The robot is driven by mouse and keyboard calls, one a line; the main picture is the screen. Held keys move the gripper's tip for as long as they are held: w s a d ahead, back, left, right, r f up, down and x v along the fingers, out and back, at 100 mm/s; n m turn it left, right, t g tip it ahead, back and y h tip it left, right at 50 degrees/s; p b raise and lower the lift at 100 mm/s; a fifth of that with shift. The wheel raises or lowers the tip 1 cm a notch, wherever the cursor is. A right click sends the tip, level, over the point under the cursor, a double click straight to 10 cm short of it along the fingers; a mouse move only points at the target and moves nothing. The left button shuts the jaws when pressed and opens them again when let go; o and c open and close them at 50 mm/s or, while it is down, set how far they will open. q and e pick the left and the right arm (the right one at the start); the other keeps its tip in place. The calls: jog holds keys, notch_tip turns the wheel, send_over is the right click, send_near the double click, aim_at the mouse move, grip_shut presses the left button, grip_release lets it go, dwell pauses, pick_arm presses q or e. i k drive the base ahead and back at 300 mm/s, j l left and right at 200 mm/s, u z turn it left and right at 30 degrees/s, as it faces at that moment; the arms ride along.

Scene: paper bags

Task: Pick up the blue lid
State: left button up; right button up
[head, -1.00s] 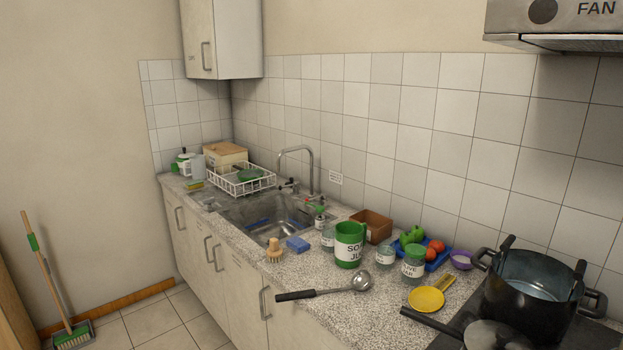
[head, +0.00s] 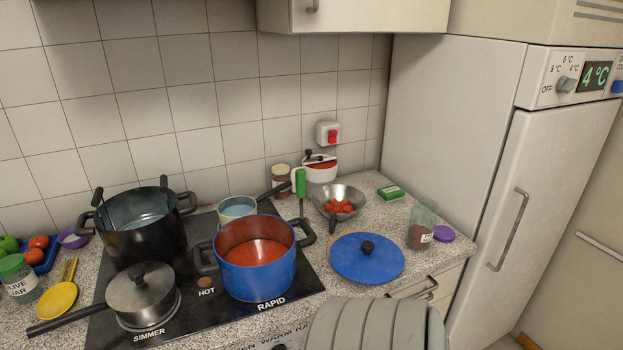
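A blue pot (head: 258,278) with red contents stands uncovered on the hob to the left of the lid. A metal strainer (head: 348,194) with red pieces in it sits just behind the lid, its dark handle pointing towards the lid. Neither of my grippers is in view. A rounded grey ribbed shape shows at the bottom edge, in front of the lid.
A jar with dark red contents (head: 420,236) and a purple lid (head: 443,233) stand right of the blue lid. A large black pot (head: 140,245) and a lidded saucepan (head: 142,296) occupy the hob's left. The fridge (head: 545,200) bounds the counter at right.

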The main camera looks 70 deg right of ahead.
aim_at(362, 258)
jog(key=k+z, duration=0.1)
jog(key=z, duration=2.5)
